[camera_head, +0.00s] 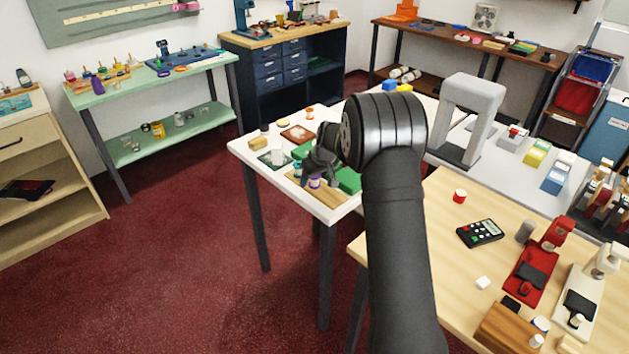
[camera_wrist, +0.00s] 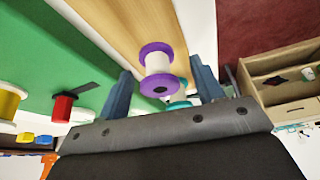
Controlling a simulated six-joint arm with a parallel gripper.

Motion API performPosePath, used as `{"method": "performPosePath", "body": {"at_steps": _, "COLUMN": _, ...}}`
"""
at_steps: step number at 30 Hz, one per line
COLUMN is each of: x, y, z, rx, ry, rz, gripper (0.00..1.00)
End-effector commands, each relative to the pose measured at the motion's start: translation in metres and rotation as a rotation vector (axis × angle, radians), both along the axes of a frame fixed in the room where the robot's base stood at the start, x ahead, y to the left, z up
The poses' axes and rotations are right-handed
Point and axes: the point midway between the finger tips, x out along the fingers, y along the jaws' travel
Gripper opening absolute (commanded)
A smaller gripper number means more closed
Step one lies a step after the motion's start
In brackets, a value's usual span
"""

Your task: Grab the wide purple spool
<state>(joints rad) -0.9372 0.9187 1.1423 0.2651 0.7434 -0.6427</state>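In the wrist view the wide purple spool (camera_wrist: 157,67) has purple flanges and a pale white middle. It is over the wooden board (camera_wrist: 120,22), between the two blue-grey fingers of my gripper (camera_wrist: 160,68). The fingers are apart, with a gap visible on each side of the spool. In the head view my gripper (camera_head: 318,166) points down at the white table's front corner, and a bit of purple spool (camera_head: 315,182) shows below it. My arm and fingers hide part of that area.
A teal-rimmed spool (camera_wrist: 181,105) is close to the purple one. A red spool (camera_wrist: 62,107) and a yellow spool (camera_wrist: 9,101) are by the green surface (camera_wrist: 60,50).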

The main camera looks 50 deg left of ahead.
Motion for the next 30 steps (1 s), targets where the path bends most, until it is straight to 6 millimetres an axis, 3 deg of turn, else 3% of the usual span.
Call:
{"method": "performPosePath", "body": {"at_steps": 1, "x": 0.0, "y": 0.0, "z": 0.0, "rx": 0.0, "ry": 0.0, "rz": 0.0, "gripper": 0.52}}
{"method": "performPosePath", "body": {"at_steps": 7, "x": 0.0, "y": 0.0, "z": 0.0, "rx": -0.001, "ry": 0.0, "rz": 0.0, "gripper": 0.14}}
{"method": "performPosePath", "body": {"at_steps": 19, "x": 0.0, "y": 0.0, "z": 0.007, "rx": 0.0, "ry": -0.001, "rz": 0.001, "gripper": 0.14}}
{"method": "performPosePath", "body": {"at_steps": 26, "x": 0.0, "y": 0.0, "z": 0.04, "rx": 0.0, "ry": -0.002, "rz": -0.001, "gripper": 0.14}}
{"method": "performPosePath", "body": {"at_steps": 30, "x": 0.013, "y": -0.027, "z": 0.058, "rx": -0.001, "ry": -0.001, "rz": -0.006, "gripper": 0.14}}
